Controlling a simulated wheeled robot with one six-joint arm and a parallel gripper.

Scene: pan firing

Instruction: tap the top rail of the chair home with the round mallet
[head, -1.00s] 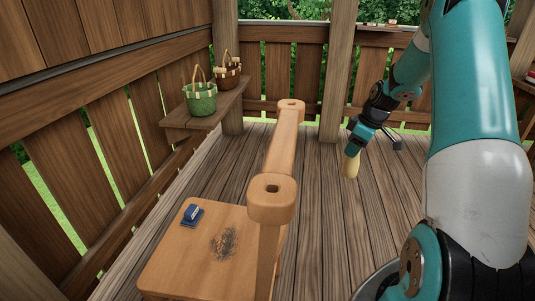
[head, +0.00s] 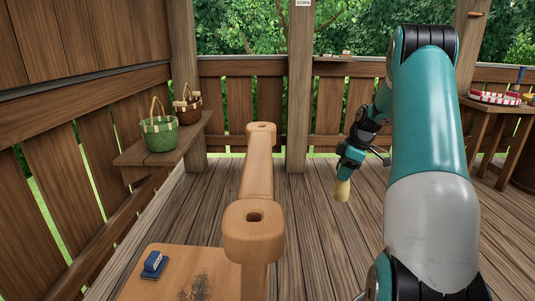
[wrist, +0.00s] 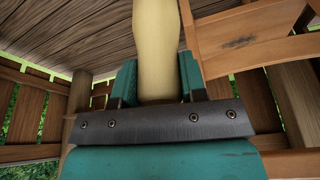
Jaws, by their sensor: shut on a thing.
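The chair has a light wooden seat (head: 170,262) at the lower left. Its top rail (head: 257,180) runs away from me above the seat, with rounded ends that each show a dark hole. A post stands under the near end; how far the rail sits down on it I cannot tell. My gripper (head: 350,160) is right of the rail and apart from it. It is shut on a pale yellow, rounded piece, seemingly the mallet (head: 342,190), which hangs downward. In the wrist view this piece (wrist: 157,45) lies between both fingers; its far end is cut off.
A blue brush-like block (head: 153,264) and a dark scuffed patch lie on the seat. A green basket (head: 159,135) and a brown basket (head: 187,108) stand on a left bench. A side table (head: 493,105) with a red-and-white dish is at the right. Plank floor between is clear.

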